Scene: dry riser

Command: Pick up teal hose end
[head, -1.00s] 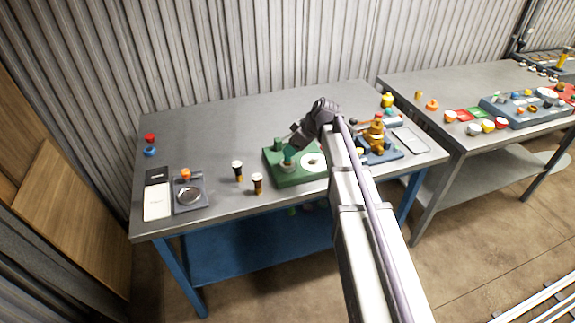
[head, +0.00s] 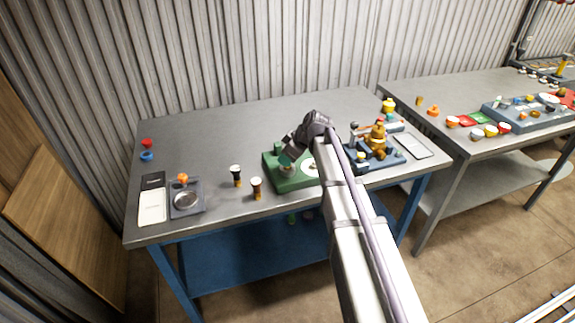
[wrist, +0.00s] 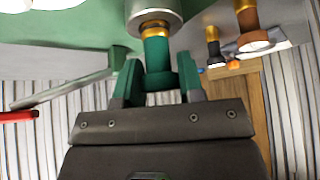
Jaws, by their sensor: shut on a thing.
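The teal hose end (wrist: 157,58) stands between my gripper's fingers in the wrist view, with a gold ring and a silver collar (wrist: 154,20) at its far end. My gripper (wrist: 160,80) is shut on it, its green fingers on either side of the teal body. In the head view my gripper (head: 287,153) is over the green block (head: 296,184), at the silver fitting on its left part. The hose end is mostly hidden there by the gripper. I cannot tell whether it is clear of its seat.
Two dark-and-amber fittings (head: 236,176) (head: 256,188) stand just left of the green block. A grey plate with a round dish (head: 186,199) and a white card (head: 152,207) lie further left. A blue base with a brass valve (head: 377,143) is close on the right. The back of the table is clear.

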